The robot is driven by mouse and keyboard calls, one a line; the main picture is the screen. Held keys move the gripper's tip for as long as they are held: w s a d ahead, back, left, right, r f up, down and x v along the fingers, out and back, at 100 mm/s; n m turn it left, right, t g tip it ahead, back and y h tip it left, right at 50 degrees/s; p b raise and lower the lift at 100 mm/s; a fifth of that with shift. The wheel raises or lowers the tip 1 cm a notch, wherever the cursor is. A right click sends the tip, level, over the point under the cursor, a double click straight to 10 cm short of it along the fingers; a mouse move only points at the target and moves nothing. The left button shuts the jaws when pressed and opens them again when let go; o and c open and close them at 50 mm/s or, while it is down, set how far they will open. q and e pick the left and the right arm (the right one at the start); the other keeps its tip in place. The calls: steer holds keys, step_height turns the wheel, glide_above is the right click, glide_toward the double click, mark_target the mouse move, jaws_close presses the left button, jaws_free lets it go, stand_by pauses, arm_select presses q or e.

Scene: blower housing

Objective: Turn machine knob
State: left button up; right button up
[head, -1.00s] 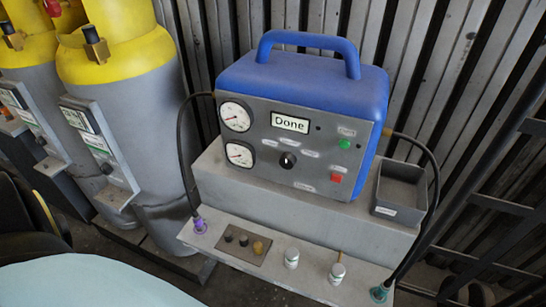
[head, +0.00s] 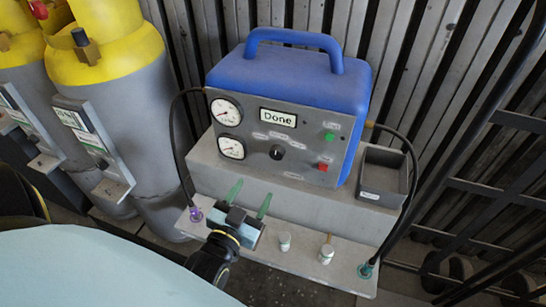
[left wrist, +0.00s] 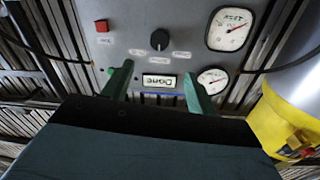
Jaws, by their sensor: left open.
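The blue machine (head: 290,82) stands on a grey stepped bench, its front panel facing me. Its black round knob (head: 277,152) sits in the lower middle of the panel, with small labels around it. The display (head: 277,118) reads "Done". My left gripper (head: 250,193) is open and empty, in front of the panel, below and left of the knob, with its green fingers pointing at the machine. In the left wrist view the knob (left wrist: 159,39) shows upside down, ahead of the two fingers (left wrist: 158,82) and apart from them. My right gripper is not in view.
Two gauges (head: 228,128) sit on the panel's left, a green button (head: 330,136) and a red button (head: 322,168) on its right. Black hoses hang at both sides. A grey tray (head: 383,178) stands right; white-capped fittings (head: 326,254) stand on the lower ledge. Yellow-topped cylinders (head: 100,55) stand left.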

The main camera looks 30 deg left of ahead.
mark_target(275, 156)
arm_select(q)
steer(key=w, duration=0.4)
steer(key=w+a, duration=0.1)
steer(key=w, duration=0.3)
steer(key=w+a, duration=0.1)
steer(key=w, duration=0.3)
steer(key=shift+w+a+f, duration=0.1)
steer(key=shift+w, duration=0.2)
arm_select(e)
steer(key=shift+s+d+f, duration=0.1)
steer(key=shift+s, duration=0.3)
arm_select(q)
steer(key=c, duration=1)
